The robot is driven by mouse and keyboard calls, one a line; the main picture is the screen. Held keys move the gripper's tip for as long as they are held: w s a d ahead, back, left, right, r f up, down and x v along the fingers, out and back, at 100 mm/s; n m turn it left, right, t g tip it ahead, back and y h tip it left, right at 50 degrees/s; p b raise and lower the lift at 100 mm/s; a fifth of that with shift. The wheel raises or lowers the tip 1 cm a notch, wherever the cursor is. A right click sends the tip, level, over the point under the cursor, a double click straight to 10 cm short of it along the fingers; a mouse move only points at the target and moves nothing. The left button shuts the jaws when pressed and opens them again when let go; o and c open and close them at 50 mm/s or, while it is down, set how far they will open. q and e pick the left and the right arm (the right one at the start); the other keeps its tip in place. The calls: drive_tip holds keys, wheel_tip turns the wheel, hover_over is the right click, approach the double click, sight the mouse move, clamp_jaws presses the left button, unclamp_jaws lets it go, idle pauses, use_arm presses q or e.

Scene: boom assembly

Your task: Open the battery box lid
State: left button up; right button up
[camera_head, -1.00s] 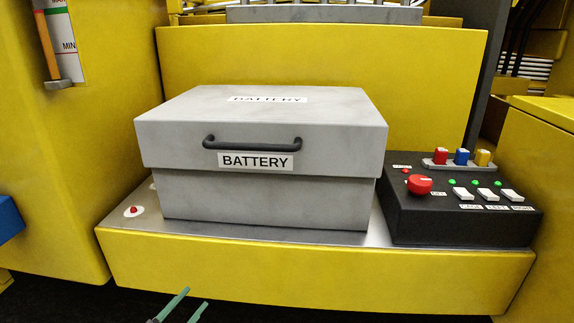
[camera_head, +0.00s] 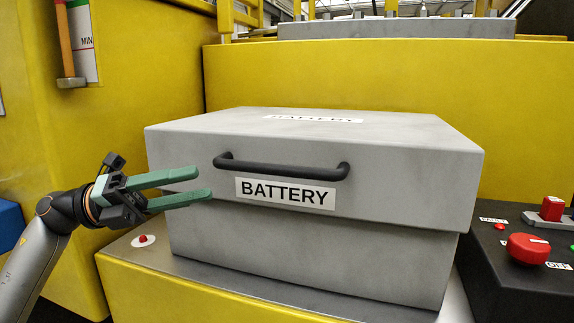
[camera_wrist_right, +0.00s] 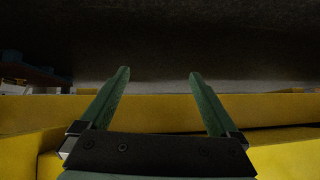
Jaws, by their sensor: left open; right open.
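The grey battery box (camera_head: 310,255) stands on a metal-topped yellow ledge. Its lid (camera_head: 400,195) is shut and carries a black bar handle (camera_head: 280,171) above a white BATTERY label (camera_head: 285,193). My left gripper (camera_head: 205,184) is open and empty in front of the lid's left part, left of the handle and apart from it. Its green fingers point right. My right gripper shows only in the right wrist view (camera_wrist_right: 158,72), open with nothing between its fingers. The box cannot be made out in that view.
A black control panel (camera_head: 510,280) with a red knob (camera_head: 528,248) stands right of the box. A small red button (camera_head: 143,239) is on the ledge at the left. Yellow walls (camera_head: 350,75) rise behind and at the left.

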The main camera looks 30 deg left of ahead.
sight(254, 170)
use_arm(q)
drive_tip(key=p+x, duration=0.2)
drive_tip(key=x, duration=0.8)
drive_tip(key=shift+s+d+r, duration=0.15)
drive_tip(key=shift+d+r, duration=0.05)
drive_tip(key=shift+p+x, duration=0.45)
drive_tip(key=shift+x, duration=0.45)
drive_tip(key=shift+d+f, duration=0.1)
drive_tip(key=shift+f, duration=0.05)
use_arm(e)
drive_tip(key=shift+s+d+r, duration=0.25)
drive_tip(key=shift+d+r, duration=0.15)
drive_tip(key=shift+r, duration=0.05)
drive_tip(key=shift+s+d+r, duration=0.2)
drive_tip(key=shift+d+r, duration=0.15)
drive_tip(key=shift+r, duration=0.1)
use_arm(q)
drive_tip(key=shift+c, duration=0.4)
use_arm(e)
drive_tip(key=shift+s+f, duration=0.15)
drive_tip(key=shift+f, duration=0.05)
use_arm(q)
drive_tip(key=c, duration=0.6)
clamp_jaws()
use_arm(e)
drive_tip(key=shift+r, duration=0.2)
drive_tip(key=shift+f, duration=0.15)
